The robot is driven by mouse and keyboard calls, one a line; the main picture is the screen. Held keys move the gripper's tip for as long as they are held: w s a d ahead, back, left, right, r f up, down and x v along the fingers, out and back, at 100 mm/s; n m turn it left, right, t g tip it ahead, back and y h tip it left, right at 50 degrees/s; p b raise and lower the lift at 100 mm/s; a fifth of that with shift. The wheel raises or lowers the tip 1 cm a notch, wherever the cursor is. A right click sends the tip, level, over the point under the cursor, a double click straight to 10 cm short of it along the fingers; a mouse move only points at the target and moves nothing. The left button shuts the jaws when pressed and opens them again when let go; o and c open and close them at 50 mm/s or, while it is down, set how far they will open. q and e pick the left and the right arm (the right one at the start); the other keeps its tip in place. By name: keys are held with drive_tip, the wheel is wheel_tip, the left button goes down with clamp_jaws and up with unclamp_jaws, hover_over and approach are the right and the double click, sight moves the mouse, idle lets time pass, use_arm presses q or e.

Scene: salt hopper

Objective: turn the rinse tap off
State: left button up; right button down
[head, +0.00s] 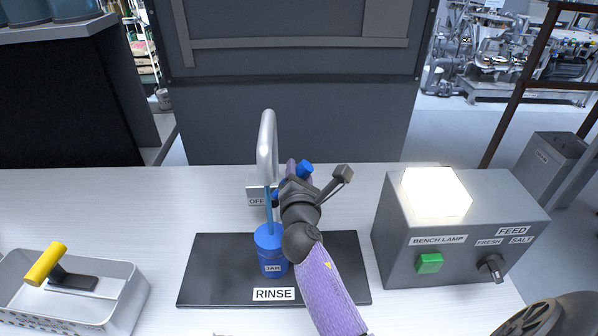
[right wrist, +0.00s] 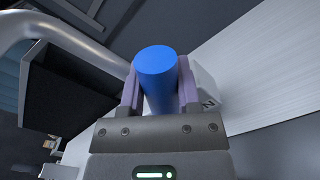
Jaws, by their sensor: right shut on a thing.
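The rinse tap's silver spout (head: 267,140) arches up behind the black mat. A thin blue stream (head: 268,208) runs from it down into the blue jar (head: 270,243), labelled JAR. The tap's pale base block (head: 256,185) carries an OFF label on its left; part of another label shows in the right wrist view. My right gripper (head: 296,172) is shut on the tap's blue handle (head: 306,168). In the right wrist view the handle (right wrist: 157,80) sits between both purple fingers. My gripper hides much of the base and handle. My left gripper is not in view.
The black RINSE mat (head: 215,270) lies under the jar. A grey box (head: 460,262) with a lit lamp, green button and FEED knob stands right. A metal basket (head: 120,300) with a yellow-handled tool is at left. The white bench between is clear.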

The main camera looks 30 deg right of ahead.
idle(0.9)
drive_tip(key=n+p, duration=0.1)
drive_tip(key=w+a+r+n+p, duration=0.1)
drive_tip(key=n+p, duration=0.1)
drive_tip(key=a+r+n+p, duration=0.1)
drive_tip(key=shift+w+a+r+n, duration=0.15)
drive_tip(key=shift+w+a+n, duration=0.1)
drive_tip(key=shift+w+n, duration=0.05)
drive_tip(key=shift+w+a+n, duration=0.2)
drive_tip(key=shift+a+n, duration=0.1)
drive_tip(key=shift+n, duration=0.2)
drive_tip(key=shift+f, duration=0.25)
drive_tip(key=shift+c, duration=1.6)
unclamp_jaws()
drive_tip(key=shift+s+a, duration=0.1)
